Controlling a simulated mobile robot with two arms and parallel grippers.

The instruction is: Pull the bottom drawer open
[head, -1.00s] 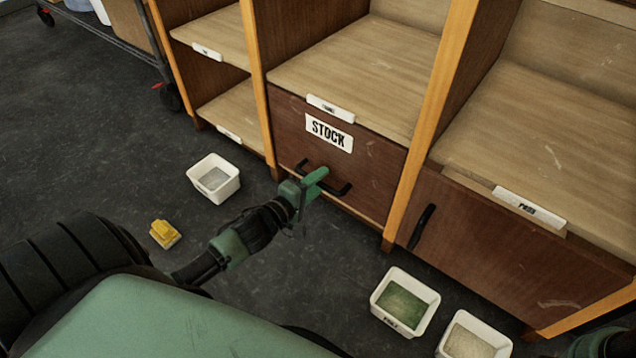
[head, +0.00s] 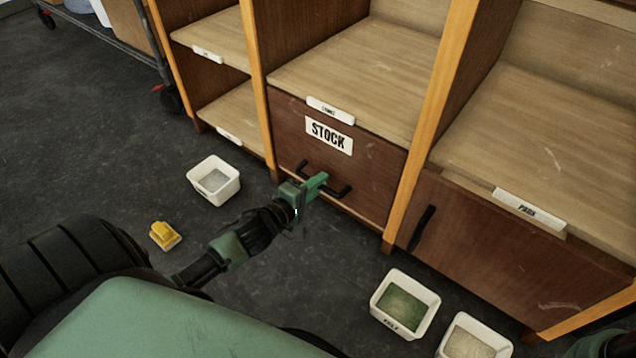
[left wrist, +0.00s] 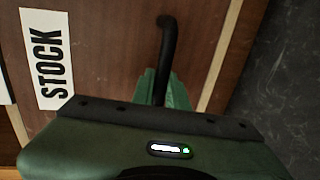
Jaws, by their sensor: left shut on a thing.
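The bottom drawer (head: 372,172) has a dark reddish-brown front with a white STOCK label (head: 329,135) and a black bar handle (head: 343,191). The drawer front looks flush with the cabinet. My left gripper (head: 318,183) is at the handle and shut on its bar. In the left wrist view the black handle (left wrist: 168,50) runs down between the green fingers (left wrist: 165,92), with the STOCK label (left wrist: 46,58) to the left. The middle of the handle is hidden by the gripper. Of my right arm, only a green part shows at the lower right corner; its gripper is out of view.
A white bin (head: 213,180) and a yellow object (head: 164,235) are on the floor left of my left arm. A green-filled bin (head: 405,303) and another bin (head: 475,338) stand at the lower right. A cabinet door (head: 510,240) is beside the drawer.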

